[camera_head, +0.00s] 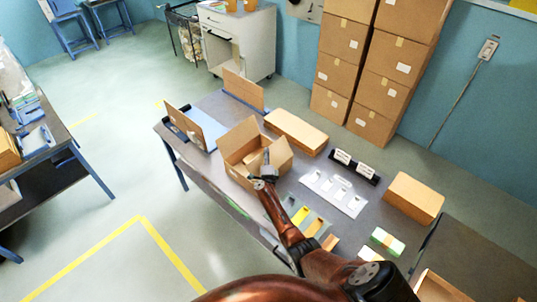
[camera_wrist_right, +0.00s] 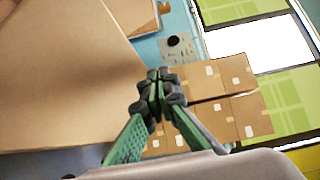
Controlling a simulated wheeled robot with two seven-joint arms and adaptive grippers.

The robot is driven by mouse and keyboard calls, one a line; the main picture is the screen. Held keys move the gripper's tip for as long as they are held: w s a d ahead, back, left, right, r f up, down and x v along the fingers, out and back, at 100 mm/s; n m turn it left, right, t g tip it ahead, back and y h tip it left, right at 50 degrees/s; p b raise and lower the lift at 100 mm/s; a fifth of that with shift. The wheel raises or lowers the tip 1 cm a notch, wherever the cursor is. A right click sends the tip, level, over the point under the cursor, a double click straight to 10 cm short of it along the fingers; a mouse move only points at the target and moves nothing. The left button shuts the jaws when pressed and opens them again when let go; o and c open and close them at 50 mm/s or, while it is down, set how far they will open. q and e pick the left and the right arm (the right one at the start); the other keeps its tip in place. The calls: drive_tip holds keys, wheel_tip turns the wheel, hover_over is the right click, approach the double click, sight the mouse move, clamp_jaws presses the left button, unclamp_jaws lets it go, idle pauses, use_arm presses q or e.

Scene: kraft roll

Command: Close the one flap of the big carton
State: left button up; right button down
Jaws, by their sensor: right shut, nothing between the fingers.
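The big carton (camera_head: 237,168) stands open on the grey table, its inside partly visible. One flap (camera_head: 282,156) stands up at its right side, next to my right gripper. My right gripper (camera_head: 266,158) is at the carton's front right edge, with its fingers shut and empty. In the right wrist view the shut fingertips (camera_wrist_right: 155,84) point away from the camera, and a large brown cardboard surface (camera_wrist_right: 60,75) fills the left side close by. I cannot tell whether the fingers touch the cardboard. My left gripper is not in view.
A closed flat carton (camera_head: 297,131) lies behind the big carton, and another box (camera_head: 414,198) is at the right. A white card tray (camera_head: 333,193) and a black holder (camera_head: 354,167) lie between. Stacked cartons (camera_head: 343,55) stand beyond the table (camera_head: 290,187).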

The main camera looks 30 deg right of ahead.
sight(262, 154)
drive_tip(key=shift+w+a+f, duration=0.1)
drive_tip(key=shift+w+f, duration=0.05)
drive_tip(key=shift+w, duration=0.2)
drive_tip(key=shift+w+a+f+n+g, duration=0.2)
drive_tip(key=shift+w+f+n+g, duration=0.1)
drive_tip(key=shift+w+n+g, duration=0.15)
drive_tip(key=shift+w+a+f, duration=0.2)
drive_tip(key=shift+w+f, duration=0.3)
drive_tip(key=shift+w, duration=0.25)
drive_tip(key=shift+w+a+f+n+g, duration=0.2)
drive_tip(key=shift+w+f+n+g, duration=0.15)
drive_tip(key=shift+w+f, duration=0.1)
drive_tip(key=w+f+n+g+b, duration=0.1)
drive_tip(key=w+f+b, duration=0.2)
drive_tip(key=f+b, duration=0.2)
drive_tip(key=shift+a+f+y+b, duration=0.3)
drive_tip(key=shift+a+f+b, duration=0.05)
drive_tip(key=shift+a+f, duration=0.1)
drive_tip(key=shift+r, duration=0.1)
idle(0.5)
